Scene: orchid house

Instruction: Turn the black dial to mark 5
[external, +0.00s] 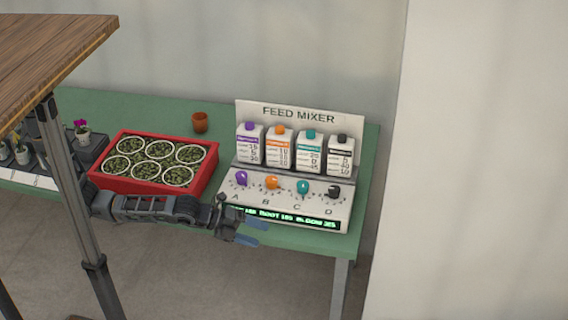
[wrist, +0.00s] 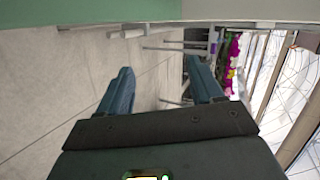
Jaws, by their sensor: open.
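The black dial (external: 334,191) is the rightmost of the knobs on the sloped front of the feed mixer (external: 300,114), above the letter D. Its mark is too small to read. A purple dial (external: 241,178), an orange dial (external: 271,183) and a teal dial (external: 303,187) sit to its left. My gripper (external: 258,232) is in front of the mixer's lower left, apart from the black dial. In the wrist view my gripper (wrist: 160,88) is open, with nothing between its fingers. The dials do not show in the wrist view.
The mixer stands on a green table (external: 225,110); its lit display (external: 285,217) runs below the dials. A red tray (external: 198,190) of round pots is to its left, with an orange-brown cup (external: 200,122) behind. A wooden top (external: 50,50) overhangs the upper left. Floor in front is clear.

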